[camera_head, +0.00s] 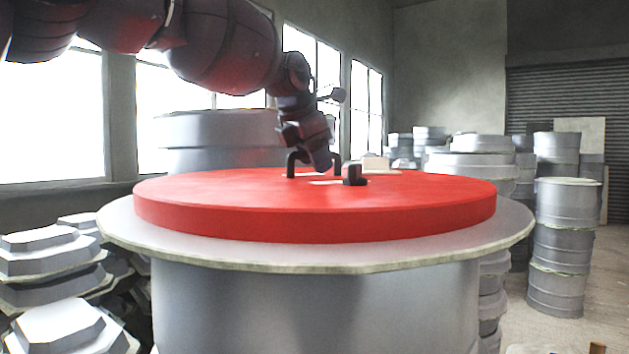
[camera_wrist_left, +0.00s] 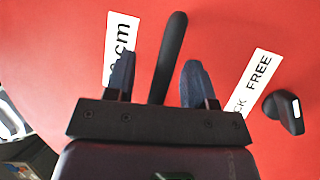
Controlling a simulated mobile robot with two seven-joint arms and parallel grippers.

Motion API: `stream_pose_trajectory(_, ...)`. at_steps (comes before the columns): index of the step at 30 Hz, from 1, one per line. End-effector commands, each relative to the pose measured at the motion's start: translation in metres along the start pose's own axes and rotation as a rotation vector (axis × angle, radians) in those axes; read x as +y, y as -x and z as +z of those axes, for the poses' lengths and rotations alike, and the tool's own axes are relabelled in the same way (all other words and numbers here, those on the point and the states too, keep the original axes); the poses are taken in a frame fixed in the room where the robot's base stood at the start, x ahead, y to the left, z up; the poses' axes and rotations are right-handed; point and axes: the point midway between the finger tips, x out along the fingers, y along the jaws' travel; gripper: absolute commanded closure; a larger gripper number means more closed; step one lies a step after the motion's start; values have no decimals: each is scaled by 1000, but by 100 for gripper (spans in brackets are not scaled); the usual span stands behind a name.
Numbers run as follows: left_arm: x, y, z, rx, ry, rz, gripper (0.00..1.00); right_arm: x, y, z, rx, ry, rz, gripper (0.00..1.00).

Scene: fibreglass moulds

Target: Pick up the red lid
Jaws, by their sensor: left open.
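The red lid (camera_head: 300,213) is a wide, flat disc lying on the pale flange of a large grey mould (camera_head: 310,300). It fills most of the left wrist view (camera_wrist_left: 60,50). A black bar handle (camera_wrist_left: 170,50) stands on the lid. My left gripper (camera_head: 318,165) is over the lid's far middle, pointing down. In the left wrist view my left gripper (camera_wrist_left: 157,75) is open, with the handle between its two dark fingers; I see no clear contact. A black knob (camera_head: 354,175) sits right of the gripper. My right gripper is not in view.
White labels (camera_wrist_left: 258,75) with black print lie on the lid. Stacked grey moulds stand at the left (camera_head: 50,255) and right (camera_head: 568,225). Another large grey mould (camera_head: 215,135) stands behind the lid. Bare floor (camera_head: 605,285) shows at the right.

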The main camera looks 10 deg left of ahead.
Motion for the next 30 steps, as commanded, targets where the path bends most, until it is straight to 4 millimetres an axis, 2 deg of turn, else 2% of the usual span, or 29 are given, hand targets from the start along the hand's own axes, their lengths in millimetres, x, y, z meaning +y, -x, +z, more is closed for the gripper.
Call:
stream_pose_trajectory(4,0,0,0,0,0,0,50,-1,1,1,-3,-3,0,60)
stream_pose_trajectory(14,0,0,0,0,0,0,100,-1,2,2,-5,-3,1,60)
stream_pose_trajectory(30,0,1,0,-2,5,0,100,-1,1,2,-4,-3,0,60)
